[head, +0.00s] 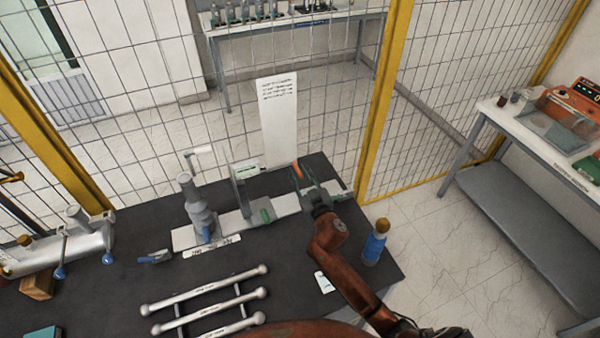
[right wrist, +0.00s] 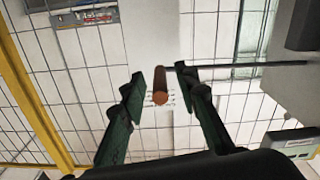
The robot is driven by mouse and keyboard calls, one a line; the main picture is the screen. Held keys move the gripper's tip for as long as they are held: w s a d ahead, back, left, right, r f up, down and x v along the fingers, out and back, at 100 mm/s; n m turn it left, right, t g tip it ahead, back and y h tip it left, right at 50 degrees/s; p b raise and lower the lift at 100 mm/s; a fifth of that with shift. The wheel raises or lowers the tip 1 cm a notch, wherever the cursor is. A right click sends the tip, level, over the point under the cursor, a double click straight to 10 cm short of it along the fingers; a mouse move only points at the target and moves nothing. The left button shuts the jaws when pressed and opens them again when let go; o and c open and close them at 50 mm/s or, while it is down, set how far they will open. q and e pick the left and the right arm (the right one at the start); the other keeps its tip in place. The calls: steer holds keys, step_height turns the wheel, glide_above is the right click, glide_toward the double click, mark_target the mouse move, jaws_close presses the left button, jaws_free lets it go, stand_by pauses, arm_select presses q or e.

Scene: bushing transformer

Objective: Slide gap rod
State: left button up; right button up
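An orange-brown rod end (right wrist: 160,92) shows nearly end-on in the right wrist view, between my right gripper's two dark green fingers, with space on both sides. It also shows as a small orange piece (head: 297,171) at the fingertips in the head view. My right gripper (head: 302,181) is open above the right part of the pale base plate (head: 286,204); it also shows in the right wrist view (right wrist: 166,98). I cannot tell how far the rod reaches between the fingers. A grey post (head: 242,194) and a bushing-like grey stand (head: 197,212) stand on the plate. My left gripper is out of view.
Several silver rods (head: 205,302) lie on a rack at the front of the dark table (head: 277,270). A blue bottle (head: 375,243) stands near the right edge. A paper sign (head: 277,115) stands behind the plate, before the wire fence (head: 330,60). A blue-handled piece (head: 156,257) lies left.

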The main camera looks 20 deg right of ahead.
steer(key=s, duration=1.2)
steer(key=shift+d, duration=0.2)
